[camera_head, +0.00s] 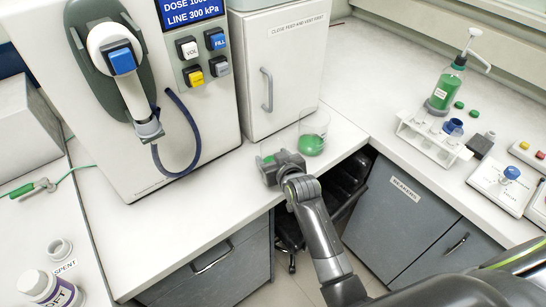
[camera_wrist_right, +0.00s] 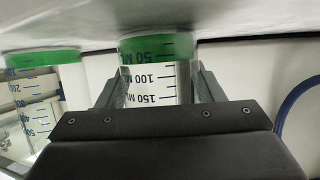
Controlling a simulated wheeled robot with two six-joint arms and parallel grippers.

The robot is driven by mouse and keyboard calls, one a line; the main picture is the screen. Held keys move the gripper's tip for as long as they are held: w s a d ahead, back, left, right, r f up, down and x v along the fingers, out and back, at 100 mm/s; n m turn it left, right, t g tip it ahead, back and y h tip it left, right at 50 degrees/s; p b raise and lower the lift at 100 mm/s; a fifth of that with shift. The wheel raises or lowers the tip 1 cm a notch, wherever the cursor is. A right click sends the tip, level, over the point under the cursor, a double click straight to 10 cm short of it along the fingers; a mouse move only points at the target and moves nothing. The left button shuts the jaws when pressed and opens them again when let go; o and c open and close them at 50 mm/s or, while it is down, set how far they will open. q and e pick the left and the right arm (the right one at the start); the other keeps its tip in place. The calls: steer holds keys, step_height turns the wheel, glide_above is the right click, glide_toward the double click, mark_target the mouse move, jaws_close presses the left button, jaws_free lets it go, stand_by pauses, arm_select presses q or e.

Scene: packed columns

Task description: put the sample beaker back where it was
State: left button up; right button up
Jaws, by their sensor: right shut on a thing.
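My right gripper (camera_head: 280,166) is shut on a clear beaker (camera_head: 267,159) with a little green liquid, mostly hidden behind the gripper in the head view. Which one is the sample beaker is not marked. My left gripper is not in view.
A dosing machine (camera_head: 150,165) with a hose stands behind left, and a white cabinet (camera_head: 290,60) behind. The counter's front edge is near the gripper. A tube rack (camera_head: 433,138), green pump bottle (camera_head: 445,90) and button boxes (camera_head: 505,182) sit at right. Counter left of the gripper is clear.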

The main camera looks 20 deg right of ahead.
steer(key=shift+f, duration=0.15)
steer(key=o, duration=1.1)
steer(key=shift+s+r, duration=0.15)
steer(key=shift+r, duration=0.05)
steer(key=b+v, duration=0.1)
steer(key=v, duration=1)
steer(key=shift+s+r, duration=0.15)
steer(key=shift+s, duration=0.2)
